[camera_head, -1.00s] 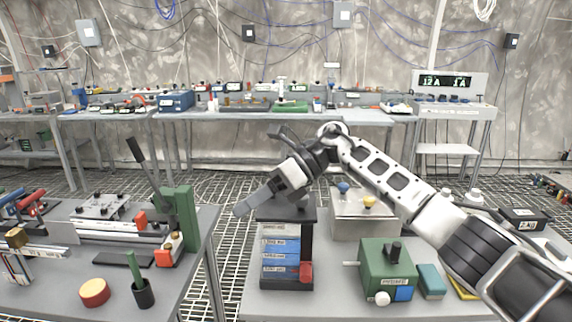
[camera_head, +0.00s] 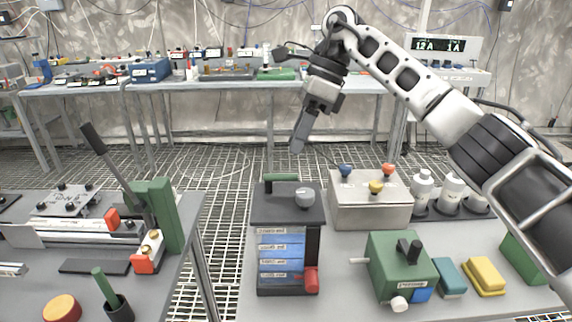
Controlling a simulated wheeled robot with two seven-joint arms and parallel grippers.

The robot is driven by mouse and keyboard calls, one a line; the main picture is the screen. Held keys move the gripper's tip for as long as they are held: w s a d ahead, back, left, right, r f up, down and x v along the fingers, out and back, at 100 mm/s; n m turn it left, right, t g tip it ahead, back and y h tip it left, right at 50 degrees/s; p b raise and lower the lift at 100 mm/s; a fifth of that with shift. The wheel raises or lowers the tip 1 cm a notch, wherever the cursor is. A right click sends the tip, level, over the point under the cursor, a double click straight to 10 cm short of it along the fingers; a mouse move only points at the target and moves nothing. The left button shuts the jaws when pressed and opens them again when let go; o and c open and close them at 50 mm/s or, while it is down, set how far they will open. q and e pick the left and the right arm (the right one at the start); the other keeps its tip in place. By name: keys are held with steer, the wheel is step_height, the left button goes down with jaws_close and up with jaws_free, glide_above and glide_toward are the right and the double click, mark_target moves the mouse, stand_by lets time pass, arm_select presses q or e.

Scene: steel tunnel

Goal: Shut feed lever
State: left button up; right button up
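A black magazine unit (camera_head: 286,215) with blue labelled layers (camera_head: 281,252) stands on the near right table. Its top carries a grey round knob (camera_head: 305,197) and a green bar (camera_head: 281,178); a red handle (camera_head: 311,279) is low on its right side. A long black lever (camera_head: 106,162) leans up and left from a green bracket (camera_head: 167,215) on the left table. No label shows which one is the feed lever. My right gripper (camera_head: 297,147) hangs above and behind the magazine unit, touching nothing; its fingers overlap, so their opening is unclear. My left gripper is out of view.
A grey box (camera_head: 369,212) with coloured knobs and a green box (camera_head: 401,265) with a black knob stand right of the magazine unit. White bottles (camera_head: 452,188) stand farther right. A gap over the floor grating separates the two near tables.

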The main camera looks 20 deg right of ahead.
steer(key=x, duration=0.6)
jaws_close()
